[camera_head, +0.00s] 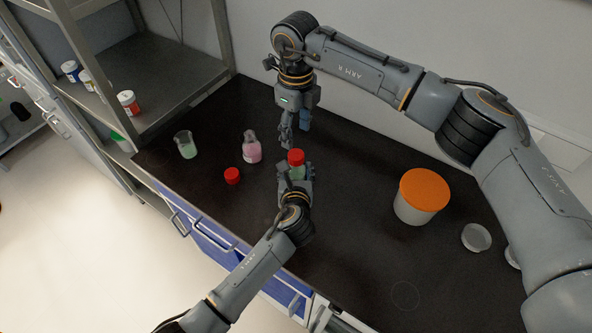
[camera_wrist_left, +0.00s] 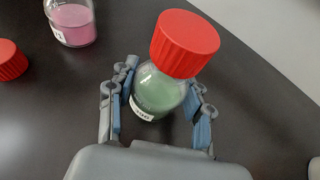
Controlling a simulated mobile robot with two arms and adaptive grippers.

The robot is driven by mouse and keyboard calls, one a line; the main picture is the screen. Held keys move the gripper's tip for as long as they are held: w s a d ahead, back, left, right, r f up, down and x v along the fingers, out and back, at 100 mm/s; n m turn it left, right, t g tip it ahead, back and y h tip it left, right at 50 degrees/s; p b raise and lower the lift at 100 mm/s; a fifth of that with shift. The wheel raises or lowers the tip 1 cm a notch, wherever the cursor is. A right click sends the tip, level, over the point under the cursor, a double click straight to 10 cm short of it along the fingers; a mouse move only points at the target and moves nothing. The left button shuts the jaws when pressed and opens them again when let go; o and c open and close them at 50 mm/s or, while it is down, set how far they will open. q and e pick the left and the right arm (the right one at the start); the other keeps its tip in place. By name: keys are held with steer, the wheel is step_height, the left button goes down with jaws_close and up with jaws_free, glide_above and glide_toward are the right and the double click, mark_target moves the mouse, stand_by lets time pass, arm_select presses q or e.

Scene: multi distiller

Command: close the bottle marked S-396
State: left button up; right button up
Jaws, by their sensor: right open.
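A glass bottle of green liquid (camera_head: 297,173) stands on the dark bench with a red cap (camera_head: 296,157) on top. I cannot tell whether the cap is screwed tight. My left gripper (camera_head: 294,174) has its fingers on both sides of the bottle body, and they appear to touch it. My right gripper (camera_head: 294,133) is open and empty, pointing down just behind the capped bottle.
An uncapped pink flask (camera_head: 252,152) and a loose red cap (camera_head: 232,175) are left of the bottle. A green beaker (camera_head: 186,147) is farther left. A white tub with orange lid (camera_head: 422,197) and a clear dish (camera_head: 476,237) are right. The front middle bench is clear.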

mark_target(296, 154)
arm_select(q)
jaws_close()
arm_select(e)
steer(key=n, duration=0.5)
steer(key=shift+n, duration=0.4)
steer(key=n, duration=2.1)
steer(key=shift+f, duration=4)
